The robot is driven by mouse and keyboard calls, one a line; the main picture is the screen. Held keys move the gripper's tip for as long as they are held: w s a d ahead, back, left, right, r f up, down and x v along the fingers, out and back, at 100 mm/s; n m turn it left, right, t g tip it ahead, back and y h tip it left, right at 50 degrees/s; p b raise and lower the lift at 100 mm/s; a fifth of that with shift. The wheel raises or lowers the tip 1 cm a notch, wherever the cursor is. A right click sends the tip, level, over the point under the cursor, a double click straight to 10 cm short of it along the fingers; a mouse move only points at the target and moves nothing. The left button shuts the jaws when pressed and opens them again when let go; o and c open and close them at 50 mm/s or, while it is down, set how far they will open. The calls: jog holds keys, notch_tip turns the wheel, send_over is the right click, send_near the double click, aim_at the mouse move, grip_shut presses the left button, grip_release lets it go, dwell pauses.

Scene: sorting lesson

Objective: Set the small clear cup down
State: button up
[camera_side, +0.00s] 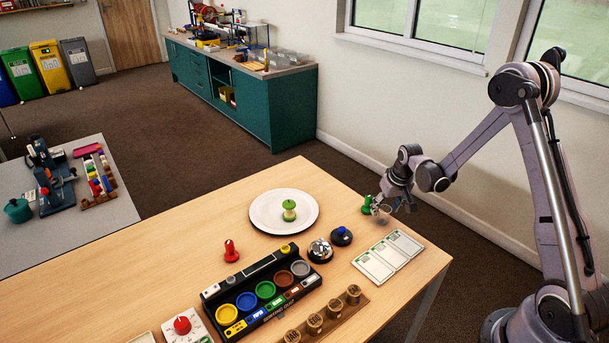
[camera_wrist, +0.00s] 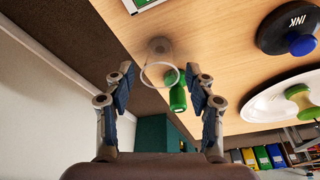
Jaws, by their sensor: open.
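The small clear cup (camera_wrist: 160,72) is in the wrist view, see-through with a pale round rim. It looks upright on the wooden table (camera_wrist: 215,50), near its edge; whether its base fully touches is hard to tell. My gripper (camera_wrist: 160,80) is open, with one finger on each side of the cup and a visible gap at both.
A green bottle-like thing (camera_wrist: 177,98) stands close beside the cup; it also shows in the side view (camera_side: 366,204). Nearby are a blue-knobbed ink pad (camera_side: 341,237), a bell (camera_side: 320,251), white cards (camera_side: 388,255) and a plate (camera_side: 265,222) with an apple core (camera_side: 289,211).

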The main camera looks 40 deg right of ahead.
jog(key=v, duration=1)
jog(key=s+a+r+n+t, duration=0.2)
jog(key=s+a+r, duration=0.4)
jog(key=a, duration=0.3)
jog(key=s+a+r+n+t+y, duration=0.1)
jog(key=s+a+r+n+t, duration=0.1)
jog(key=s+a+r, duration=0.4)
jog(key=s+a+n, duration=0.1)
jog(key=a, duration=0.3)
jog(key=shift+s, duration=0.4)
